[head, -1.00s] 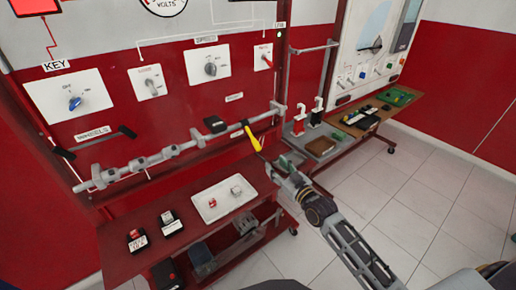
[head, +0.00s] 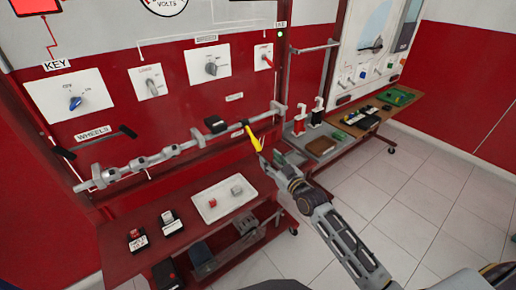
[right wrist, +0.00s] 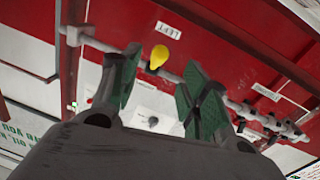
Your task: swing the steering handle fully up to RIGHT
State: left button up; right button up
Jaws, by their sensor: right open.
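The steering handle (head: 254,138) is a yellow lever on the right part of the grey horizontal shaft (head: 185,150). In the head view it slants down and to the right from the shaft. My right gripper (head: 266,160) is at the handle's lower end and partly hidden in the head view. In the right wrist view its two green-padded fingers (right wrist: 152,88) are spread apart. The handle's rounded yellow end (right wrist: 158,57) shows in the gap between them, beyond the fingertips. I cannot tell whether they touch it. A LEFT label (right wrist: 168,29) is on the red panel. My left gripper is not in view.
A red shelf with a white tray (head: 224,198) and small boxed parts lies below the shaft. A side bench (head: 365,122) stands to the right. The tiled floor in front is clear.

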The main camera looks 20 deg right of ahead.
aim_at(260, 150)
jog(key=x, duration=0.2)
jog(key=shift+w+a, duration=0.1)
jog(key=shift+w, duration=0.3)
jog(key=shift+x, duration=3.05)
jog(key=shift+w, duration=0.35)
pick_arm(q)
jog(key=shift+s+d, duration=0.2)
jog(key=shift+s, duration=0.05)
pick_arm(e)
jog(key=c, duration=1)
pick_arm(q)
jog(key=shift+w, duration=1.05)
